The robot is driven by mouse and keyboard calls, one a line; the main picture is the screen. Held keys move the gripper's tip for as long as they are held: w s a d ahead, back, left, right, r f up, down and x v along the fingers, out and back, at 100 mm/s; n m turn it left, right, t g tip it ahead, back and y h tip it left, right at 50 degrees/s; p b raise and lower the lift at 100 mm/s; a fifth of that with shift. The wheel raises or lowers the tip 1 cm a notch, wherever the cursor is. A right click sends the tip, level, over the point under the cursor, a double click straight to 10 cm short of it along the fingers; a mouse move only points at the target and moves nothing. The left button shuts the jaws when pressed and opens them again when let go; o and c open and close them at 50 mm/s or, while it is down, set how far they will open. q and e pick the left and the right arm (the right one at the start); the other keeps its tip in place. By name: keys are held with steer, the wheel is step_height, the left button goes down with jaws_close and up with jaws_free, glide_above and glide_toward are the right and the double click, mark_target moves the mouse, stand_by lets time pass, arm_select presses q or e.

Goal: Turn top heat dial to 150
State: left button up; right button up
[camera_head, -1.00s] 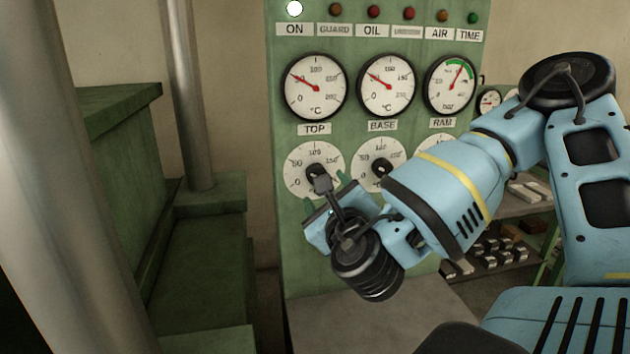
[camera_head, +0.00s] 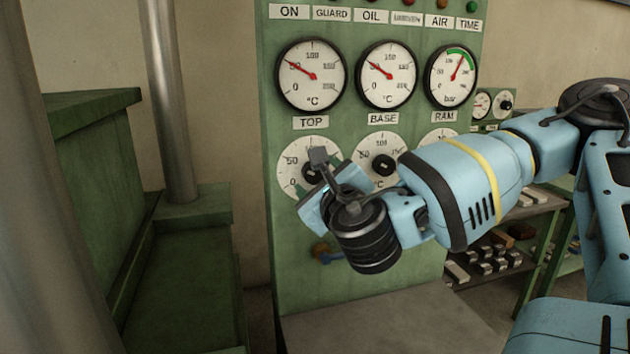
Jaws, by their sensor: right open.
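The top heat dial (camera_head: 290,166) is a white round scale with a black knob (camera_head: 312,174), under the "TOP" label (camera_head: 311,122) on the green panel. My right gripper (camera_head: 316,170) is in front of this dial and covers its right and lower parts. It is open; whether its fingers touch the knob I cannot tell. The top gauge (camera_head: 311,75) above has its red needle near 50. My left gripper is not in view.
The base dial (camera_head: 381,158) sits just right of my gripper, with the ram dial (camera_head: 440,140) beyond. A grey ledge (camera_head: 390,320) lies below the panel. A metal column (camera_head: 170,100) stands at left.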

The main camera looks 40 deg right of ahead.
steer(key=shift+w+d, duration=0.25)
steer(key=shift+w, duration=0.2)
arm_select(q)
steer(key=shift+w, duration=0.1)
arm_select(e)
steer(key=c, duration=1)
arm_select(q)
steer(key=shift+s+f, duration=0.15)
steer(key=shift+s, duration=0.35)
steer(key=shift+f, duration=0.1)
